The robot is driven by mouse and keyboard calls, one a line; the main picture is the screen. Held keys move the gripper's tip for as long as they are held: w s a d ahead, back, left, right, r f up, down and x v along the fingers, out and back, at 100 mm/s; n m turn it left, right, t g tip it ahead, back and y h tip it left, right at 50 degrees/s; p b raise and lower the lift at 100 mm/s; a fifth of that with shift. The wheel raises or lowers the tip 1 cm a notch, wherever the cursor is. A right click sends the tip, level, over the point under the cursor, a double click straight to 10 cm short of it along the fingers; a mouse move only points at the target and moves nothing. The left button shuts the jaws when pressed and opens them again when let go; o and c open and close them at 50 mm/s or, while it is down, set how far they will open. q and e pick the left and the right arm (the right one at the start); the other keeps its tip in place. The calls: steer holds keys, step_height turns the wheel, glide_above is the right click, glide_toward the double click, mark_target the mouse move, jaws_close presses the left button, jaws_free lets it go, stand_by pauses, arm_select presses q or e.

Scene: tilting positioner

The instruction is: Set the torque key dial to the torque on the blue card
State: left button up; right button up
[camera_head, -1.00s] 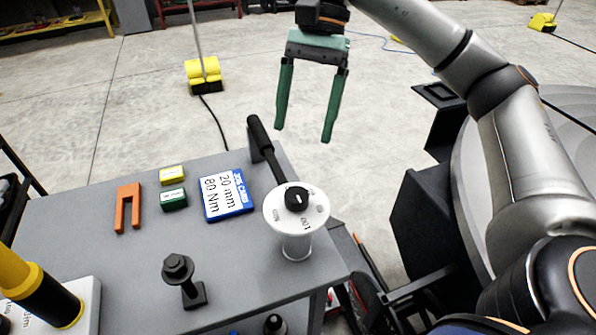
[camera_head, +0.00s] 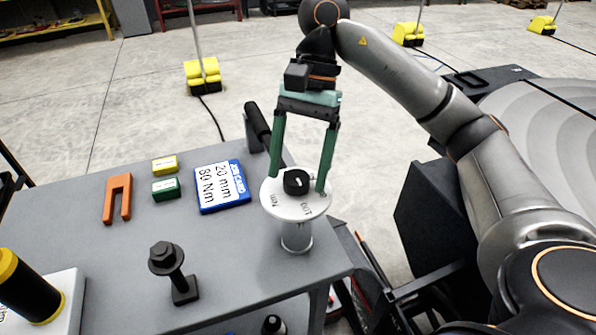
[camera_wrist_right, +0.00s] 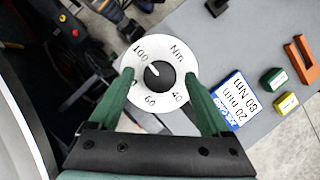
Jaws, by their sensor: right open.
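The torque key has a white round dial plate (camera_head: 302,206) with a black knob (camera_head: 297,182) and a black handle (camera_head: 257,122) behind it, at the table's right edge. In the right wrist view, the dial (camera_wrist_right: 148,92) shows 40, 60, 100 and Nm; one mark is partly covered by a finger. The white line on the knob (camera_wrist_right: 158,76) points toward the 100. The blue card (camera_head: 222,187) reads 20 mm and 80 Nm. My right gripper (camera_head: 297,186) is open, its fingers on either side of the knob with gaps. My left gripper is out of view.
A yellow block (camera_head: 165,165), a green block (camera_head: 166,189) and an orange fork-shaped piece (camera_head: 117,199) lie left of the card on the grey table (camera_head: 120,285). A black bolt (camera_head: 168,262) stands in front, and a black-and-yellow cylinder (camera_head: 32,292) at the lower left.

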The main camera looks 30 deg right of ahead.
steer(key=shift+a+f, duration=0.1)
jaws_close()
stand_by(0.8)
